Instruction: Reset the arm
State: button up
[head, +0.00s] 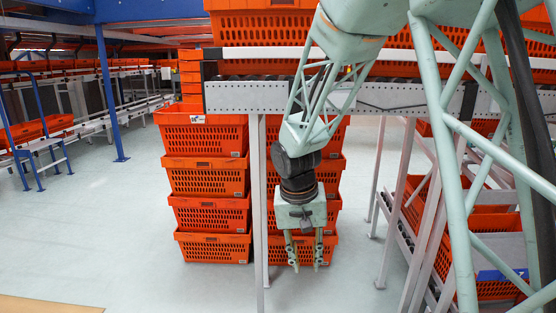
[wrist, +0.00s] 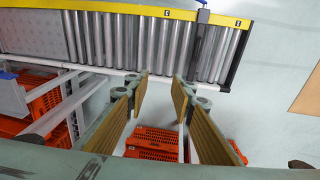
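My gripper (head: 306,262) hangs straight down from my pale green arm in the head view. It is in front of the right-hand stack of orange totes (head: 327,225). In the wrist view my gripper (wrist: 160,88) shows its two fingers wide apart with tan inner pads. Nothing is between the fingers, so it is open and empty. An orange tote (wrist: 157,143) shows below and beyond the fingers. I cannot tell from these views how far the fingers are from the stack.
A left stack of orange totes (head: 209,222) stands beside a metal post (head: 258,200). A roller conveyor (wrist: 110,35) runs across the top of the wrist view. A sloped rack (head: 425,215) holding totes is at right. The floor (head: 120,225) at left is clear.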

jog(key=s+d+r+t, duration=0.1)
jog(key=s+d+r, duration=0.4)
jog(key=s+r, duration=0.3)
jog(key=s+d+r, duration=0.5)
jog(key=s+r, duration=0.4)
jog(key=s+d+r, duration=0.1)
jog(key=s+r, duration=0.1)
jog(key=s, duration=0.8)
jog(key=s+d+r+t+y, duration=0.1)
jog(key=s+d+r, duration=0.1)
jog(key=s, duration=0.9)
jog(key=shift+r+n+t, duration=0.3)
jog(key=shift+r, duration=0.05)
jog(key=shift+d, duration=0.1)
dwell(0.4)
